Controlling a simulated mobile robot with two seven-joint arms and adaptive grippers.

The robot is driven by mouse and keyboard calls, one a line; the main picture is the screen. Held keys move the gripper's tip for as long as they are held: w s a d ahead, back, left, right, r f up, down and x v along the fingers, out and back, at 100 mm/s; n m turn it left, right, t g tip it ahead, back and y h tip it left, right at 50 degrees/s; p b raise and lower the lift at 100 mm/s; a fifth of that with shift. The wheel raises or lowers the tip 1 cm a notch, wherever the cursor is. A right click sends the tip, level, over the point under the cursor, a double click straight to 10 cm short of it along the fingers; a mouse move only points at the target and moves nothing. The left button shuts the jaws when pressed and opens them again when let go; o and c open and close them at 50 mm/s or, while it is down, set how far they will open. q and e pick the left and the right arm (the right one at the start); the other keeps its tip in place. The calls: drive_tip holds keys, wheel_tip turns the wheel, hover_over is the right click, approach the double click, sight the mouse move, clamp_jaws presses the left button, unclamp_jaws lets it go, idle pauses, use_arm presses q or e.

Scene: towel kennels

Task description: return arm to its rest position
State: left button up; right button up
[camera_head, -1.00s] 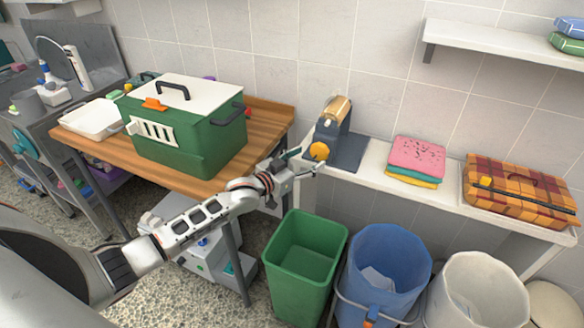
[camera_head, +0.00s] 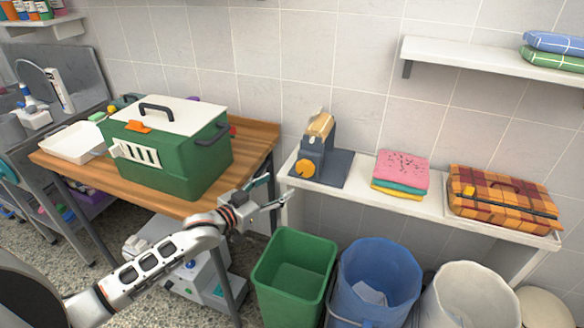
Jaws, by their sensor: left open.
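My left gripper (camera_head: 278,194) is open and empty. It hangs in front of the wooden table's right front corner, a little above the green bin's level, and my left arm (camera_head: 160,264) reaches to it from the lower left. Its fingers point right, apart from the things on the white shelf. My right gripper is not in view.
A green pet carrier (camera_head: 176,160) stands on the wooden table (camera_head: 250,150). A white shelf (camera_head: 350,195) holds a dark-grey device (camera_head: 328,163), folded towels (camera_head: 401,170) and a plaid bundle (camera_head: 500,200). A green bin (camera_head: 275,290), blue bucket (camera_head: 345,300) and white bucket (camera_head: 432,305) stand below.

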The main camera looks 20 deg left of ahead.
use_arm(q)
drive_tip(key=s+d+f+g+y, duration=0.1)
drive_tip(key=s+d+f+g, duration=0.1)
drive_tip(key=s+f, duration=1)
drive_tip(key=s+d+f+g+y, duration=0.2)
drive_tip(key=s+f, duration=1)
drive_tip(key=s, duration=0.7)
drive_tip(key=shift+s+d+n+g+y, duration=0.3)
drive_tip(key=shift+s+d+n+g, duration=0.1)
drive_tip(key=shift+d+g, duration=0.25)
drive_tip(key=shift+d, duration=0.1)
